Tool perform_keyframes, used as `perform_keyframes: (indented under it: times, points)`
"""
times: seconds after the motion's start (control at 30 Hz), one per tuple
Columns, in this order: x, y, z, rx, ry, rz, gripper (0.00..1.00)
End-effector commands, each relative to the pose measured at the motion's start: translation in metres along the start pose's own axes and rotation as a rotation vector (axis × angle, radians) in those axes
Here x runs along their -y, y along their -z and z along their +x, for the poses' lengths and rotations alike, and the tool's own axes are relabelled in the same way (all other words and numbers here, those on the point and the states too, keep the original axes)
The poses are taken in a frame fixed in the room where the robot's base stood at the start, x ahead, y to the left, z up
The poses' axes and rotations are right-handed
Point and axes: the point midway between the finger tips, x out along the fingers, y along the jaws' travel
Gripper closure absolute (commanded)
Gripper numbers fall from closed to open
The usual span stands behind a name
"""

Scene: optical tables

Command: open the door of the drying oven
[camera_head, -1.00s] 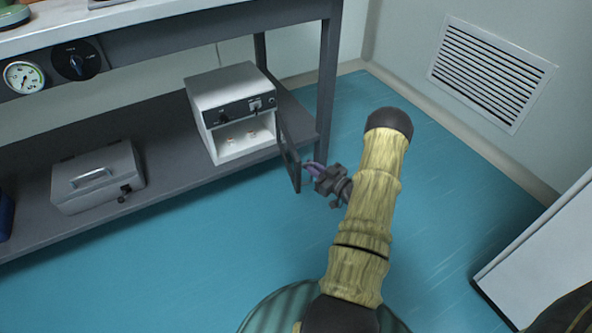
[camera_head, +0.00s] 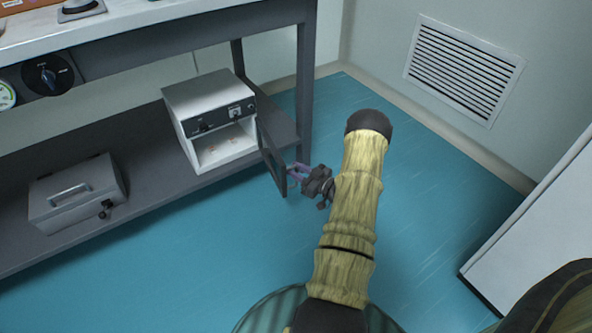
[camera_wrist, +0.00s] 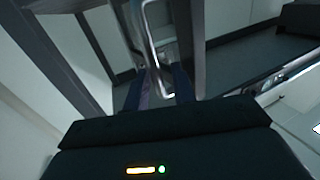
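The drying oven (camera_head: 196,95) is a white box with a dark control strip, standing on the lower shelf. Its door (camera_head: 272,158) is a dark panel swung well out from the right side of the front, so the pale chamber (camera_head: 225,147) shows. My gripper (camera_head: 297,172) is at the outer face of the door, near its free edge. In the wrist view the two fingers (camera_wrist: 160,84) stand apart, with a pale bar handle (camera_wrist: 152,50) in front of and partly between their tips. Whether a finger touches the handle is not clear.
A grey lidded box (camera_head: 75,195) with a handle stands left on the same shelf (camera_head: 150,190). A table leg (camera_head: 305,90) rises just behind the door. A white cabinet (camera_head: 540,240) is at right. The blue floor between is clear.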

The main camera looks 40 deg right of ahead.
Motion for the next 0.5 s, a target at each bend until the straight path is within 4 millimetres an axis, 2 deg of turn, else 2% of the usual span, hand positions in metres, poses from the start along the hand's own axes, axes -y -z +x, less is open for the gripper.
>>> perform_keyframes:
  times: [0.17,0.5]
  points:
    - [-0.001,0.002,-0.02,0.002,-0.004,0.003,0.74]
    - [0.0,0.003,-0.086,0.002,-0.004,0.002,0.74]
